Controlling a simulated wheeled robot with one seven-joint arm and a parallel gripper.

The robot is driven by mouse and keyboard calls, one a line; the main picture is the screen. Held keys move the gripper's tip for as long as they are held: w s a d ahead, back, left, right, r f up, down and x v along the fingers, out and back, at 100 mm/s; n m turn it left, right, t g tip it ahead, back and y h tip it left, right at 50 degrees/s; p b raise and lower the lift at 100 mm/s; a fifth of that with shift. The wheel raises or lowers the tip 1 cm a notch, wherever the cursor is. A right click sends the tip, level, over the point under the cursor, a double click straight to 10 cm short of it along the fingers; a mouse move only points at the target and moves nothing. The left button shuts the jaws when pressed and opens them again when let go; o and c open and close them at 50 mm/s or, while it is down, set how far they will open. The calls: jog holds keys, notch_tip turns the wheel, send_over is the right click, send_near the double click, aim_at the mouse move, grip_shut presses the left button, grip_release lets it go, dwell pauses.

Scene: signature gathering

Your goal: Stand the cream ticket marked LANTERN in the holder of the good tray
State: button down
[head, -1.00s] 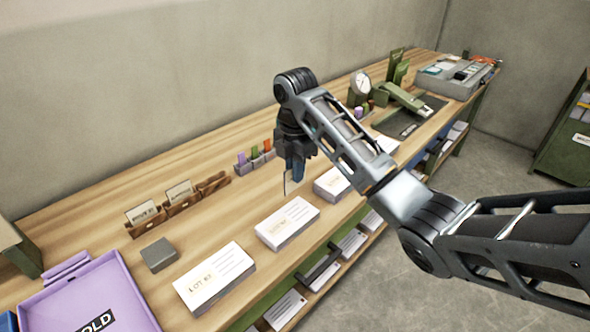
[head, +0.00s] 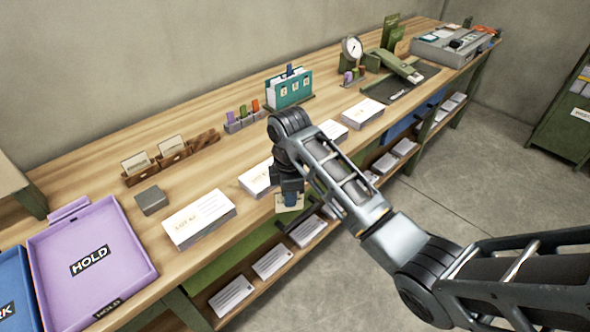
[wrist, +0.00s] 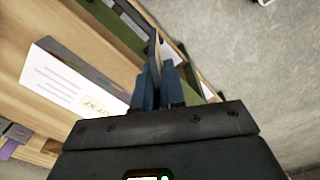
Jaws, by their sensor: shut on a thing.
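My gripper (head: 291,197) is shut on a thin cream ticket (head: 289,204), at the front edge of the bench, beside a stack of lot cards. In the wrist view the blue fingers (wrist: 159,88) pinch the ticket (wrist: 153,50), seen nearly edge-on. Its marking cannot be read. A wooden rack (head: 192,151) on the bench holds two other cream tickets (head: 136,162) and (head: 171,146) upright, and its right part looks empty. No tray marked good is legible in view, and I cannot make out its holder.
A purple HOLD tray (head: 128,240) lies at the left, with a blue tray (head: 14,285) partly cut off beside it. Card stacks (head: 198,220) line the front edge. A grey block (head: 151,200) sits near the rack. Shelves with cards run below the bench; open floor lies right.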

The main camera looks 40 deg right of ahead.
jog(key=s+a+f+m, duration=0.4)
jog(key=a+f+m, duration=0.1)
jog(key=f, duration=0.5)
jog(key=s+a+f+m, duration=0.4)
jog(key=a+f+m, duration=0.2)
jog(key=f, duration=0.4)
jog(key=shift+s+a+m, duration=0.15)
jog(key=shift+a+m, duration=0.15)
jog(key=shift+a, duration=0.6)
